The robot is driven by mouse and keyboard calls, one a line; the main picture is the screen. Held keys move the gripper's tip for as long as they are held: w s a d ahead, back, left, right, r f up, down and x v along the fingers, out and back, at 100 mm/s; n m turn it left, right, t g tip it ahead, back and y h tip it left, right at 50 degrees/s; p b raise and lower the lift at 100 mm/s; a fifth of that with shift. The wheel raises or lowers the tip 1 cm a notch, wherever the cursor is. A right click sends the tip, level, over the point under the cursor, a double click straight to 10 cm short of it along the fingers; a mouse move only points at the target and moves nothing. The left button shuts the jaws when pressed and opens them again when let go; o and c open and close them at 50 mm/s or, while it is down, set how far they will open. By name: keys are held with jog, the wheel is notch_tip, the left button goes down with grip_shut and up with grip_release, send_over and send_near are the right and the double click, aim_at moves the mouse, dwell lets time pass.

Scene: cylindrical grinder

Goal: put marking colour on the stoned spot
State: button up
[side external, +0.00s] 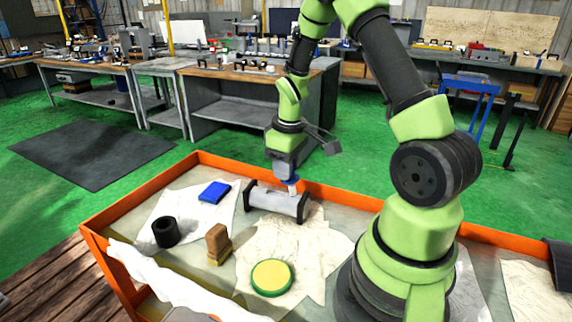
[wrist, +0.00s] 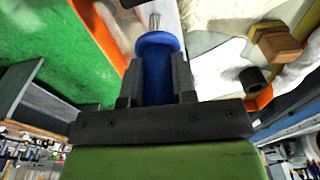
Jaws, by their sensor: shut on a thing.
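My gripper (side external: 286,170) is shut on a blue marking-colour tool, which shows in the wrist view (wrist: 157,70) between the two dark fingers. Its ribbed pale tip (wrist: 155,21) points away from the gripper. In the side view the tool (side external: 291,181) points down at the right part of a grey cylinder (side external: 272,203) with black end rings, lying in the orange-rimmed tray. The tip is at or just above the cylinder's top; I cannot tell whether they touch. The stoned spot cannot be made out.
Around the cylinder lie a blue pad (side external: 214,191), a black cup-like piece (side external: 165,232), a wooden block (side external: 217,243) and a round green-rimmed yellow tin (side external: 272,277). Crumpled pale cloth (side external: 320,246) covers part of the tray. The orange rim (side external: 345,196) runs behind the cylinder.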

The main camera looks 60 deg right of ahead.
jog(key=shift+f, duration=0.15)
jog(key=shift+d, duration=0.25)
jog(key=shift+a, duration=0.2)
jog(key=shift+a, duration=0.4)
jog(key=shift+d, duration=0.1)
jog(key=shift+d+f, duration=0.1)
jog(key=shift+d, duration=0.4)
jog(key=shift+a, duration=0.2)
jog(key=shift+s+a, duration=0.1)
jog(key=shift+a, duration=0.3)
